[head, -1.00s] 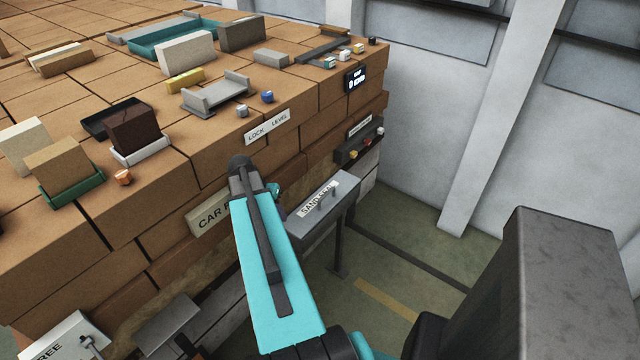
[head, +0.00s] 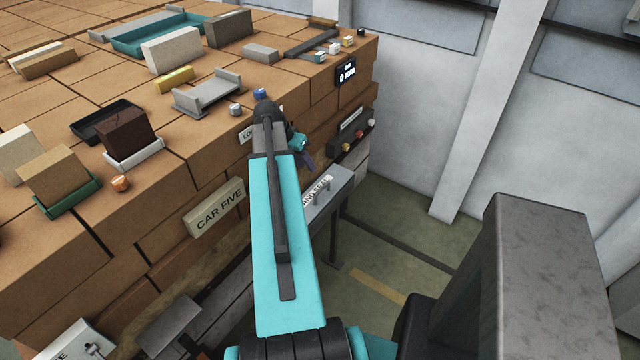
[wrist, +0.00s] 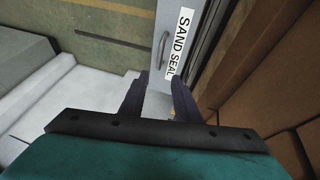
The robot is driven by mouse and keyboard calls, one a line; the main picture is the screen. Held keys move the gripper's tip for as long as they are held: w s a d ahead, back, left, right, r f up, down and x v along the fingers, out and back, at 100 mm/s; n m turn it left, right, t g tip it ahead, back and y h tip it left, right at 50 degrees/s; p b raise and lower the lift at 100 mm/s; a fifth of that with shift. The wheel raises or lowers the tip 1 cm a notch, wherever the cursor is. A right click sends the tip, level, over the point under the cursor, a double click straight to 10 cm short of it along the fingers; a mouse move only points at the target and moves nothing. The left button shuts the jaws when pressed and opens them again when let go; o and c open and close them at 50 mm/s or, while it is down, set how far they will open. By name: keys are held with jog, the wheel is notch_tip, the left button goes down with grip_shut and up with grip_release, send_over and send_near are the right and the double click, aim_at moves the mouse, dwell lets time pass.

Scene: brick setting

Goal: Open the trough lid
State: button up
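The trough lid is taken to be the long grey top labelled SAND SEAL (head: 341,186), with a small bar handle, beside the brick stack. It looks flat and closed. In the wrist view the lid (wrist: 154,62) runs away from me, its handle near the far end and its label along the right side. My gripper (wrist: 160,88) has its two dark fingers apart over the near part of the lid, with nothing seen between them. In the head view my gripper (head: 307,158) is mostly hidden behind my arm, above and left of the lid.
A panel with coloured knobs (head: 352,140) sits beyond the lid. Open floor (head: 400,225) lies to the right.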

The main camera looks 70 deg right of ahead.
aim_at(322, 187)
jog(key=shift+f, duration=0.1)
jog(key=shift+p+x, duration=2)
jog(key=shift+x, duration=4.8)
jog(key=shift+d, duration=0.1)
grip_shut()
